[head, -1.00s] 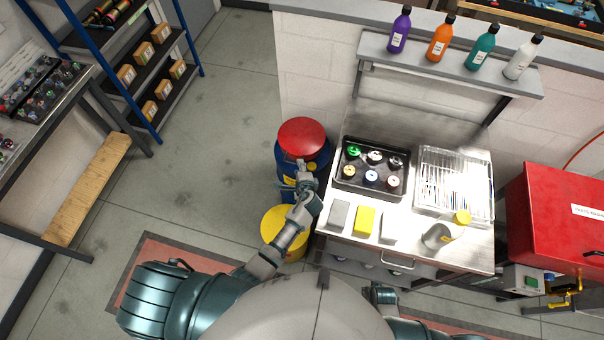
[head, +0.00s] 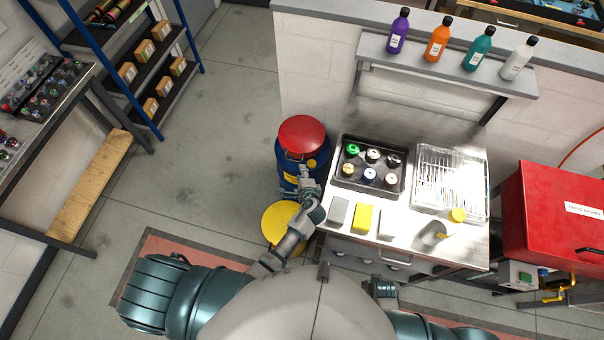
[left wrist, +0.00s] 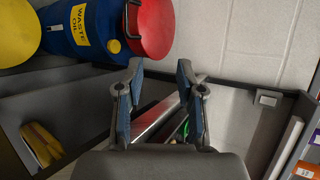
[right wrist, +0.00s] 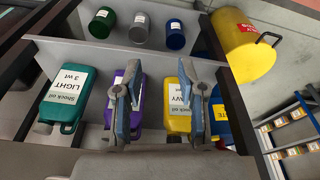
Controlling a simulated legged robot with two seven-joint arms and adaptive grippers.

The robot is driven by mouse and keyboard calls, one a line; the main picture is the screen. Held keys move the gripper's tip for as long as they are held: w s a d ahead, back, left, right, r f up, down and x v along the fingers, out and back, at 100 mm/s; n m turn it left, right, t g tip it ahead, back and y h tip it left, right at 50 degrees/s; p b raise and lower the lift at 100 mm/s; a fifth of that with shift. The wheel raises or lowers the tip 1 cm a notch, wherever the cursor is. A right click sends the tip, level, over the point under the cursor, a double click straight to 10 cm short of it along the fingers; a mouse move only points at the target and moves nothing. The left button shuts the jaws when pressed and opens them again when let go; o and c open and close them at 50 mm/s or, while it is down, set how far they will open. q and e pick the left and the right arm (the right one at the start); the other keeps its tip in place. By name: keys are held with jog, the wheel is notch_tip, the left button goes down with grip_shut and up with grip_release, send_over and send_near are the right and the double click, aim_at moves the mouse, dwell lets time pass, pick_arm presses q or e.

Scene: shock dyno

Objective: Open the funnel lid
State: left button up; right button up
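The red round funnel lid (head: 302,134) lies closed on top of the blue waste oil drum (head: 290,168), left of the steel bench. My left gripper (head: 307,172) is on the near side of the lid, by the drum's yellow cap. In the left wrist view the red lid (left wrist: 152,25) is at the top, beyond the left fingertip, with the drum (left wrist: 83,32) beside it. The left gripper (left wrist: 160,68) is open there, with nothing between its fingers. My right gripper (right wrist: 160,68) is open and empty in front of shelved oil bottles.
The steel bench (head: 330,236) carries a black tray (head: 345,186), a wire-covered tray and several blocks. A yellow bin (head: 280,222) stands in front of the drum, below my left arm. A red parts washer (head: 535,220) is at the right. The floor left of the drum is clear.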

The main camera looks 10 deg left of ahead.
dwell(0.3)
